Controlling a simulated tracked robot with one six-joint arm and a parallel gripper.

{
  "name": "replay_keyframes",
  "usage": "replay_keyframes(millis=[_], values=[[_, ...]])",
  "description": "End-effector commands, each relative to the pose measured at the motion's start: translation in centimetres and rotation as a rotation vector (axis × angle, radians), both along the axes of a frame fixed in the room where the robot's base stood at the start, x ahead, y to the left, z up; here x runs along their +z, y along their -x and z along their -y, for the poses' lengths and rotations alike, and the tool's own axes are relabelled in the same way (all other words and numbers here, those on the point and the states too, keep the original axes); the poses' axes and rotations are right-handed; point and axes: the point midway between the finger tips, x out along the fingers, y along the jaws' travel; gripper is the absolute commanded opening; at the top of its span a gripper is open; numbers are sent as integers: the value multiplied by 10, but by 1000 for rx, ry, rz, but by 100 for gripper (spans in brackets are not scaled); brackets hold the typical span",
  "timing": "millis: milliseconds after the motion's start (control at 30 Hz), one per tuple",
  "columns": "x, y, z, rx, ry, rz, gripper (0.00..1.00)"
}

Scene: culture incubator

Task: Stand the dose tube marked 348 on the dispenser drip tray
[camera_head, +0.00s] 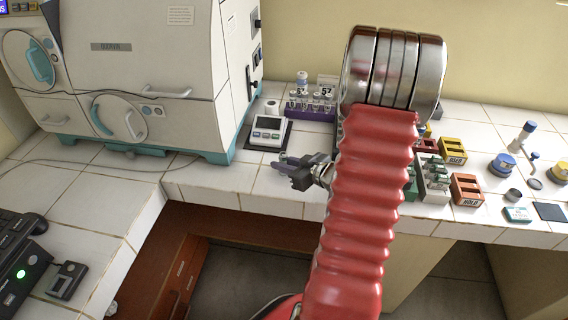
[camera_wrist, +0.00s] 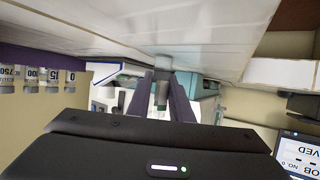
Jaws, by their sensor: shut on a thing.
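My gripper (camera_head: 281,164) is low over the front part of the tiled bench, left of my red arm sleeve. In the wrist view its two dark fingers (camera_wrist: 164,88) are shut on a small grey-green tube (camera_wrist: 162,97). No number can be read on this tube, so I cannot tell whether it is the one marked 348. A purple rack (camera_head: 311,112) with several tubes stands behind the gripper; its purple edge shows in the wrist view (camera_wrist: 30,56). I cannot make out the dispenser drip tray; my arm hides part of the bench.
A small white device with buttons (camera_head: 268,130) stands just behind the gripper. The large white incubator (camera_head: 140,70) fills the left. Yellow (camera_head: 453,151) and orange "HOLD" (camera_head: 467,189) holders stand right of my arm. The bench front edge (camera_head: 230,207) is close; tiles left of the gripper are clear.

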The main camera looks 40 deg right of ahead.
Motion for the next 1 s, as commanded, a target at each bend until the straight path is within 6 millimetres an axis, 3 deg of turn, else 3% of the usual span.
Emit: replay_keyframes(millis=[467, 1000], values=[[8, 0, 0, 0, 1, 1, 0], [77, 0, 0, 1, 4, 2, 0]])
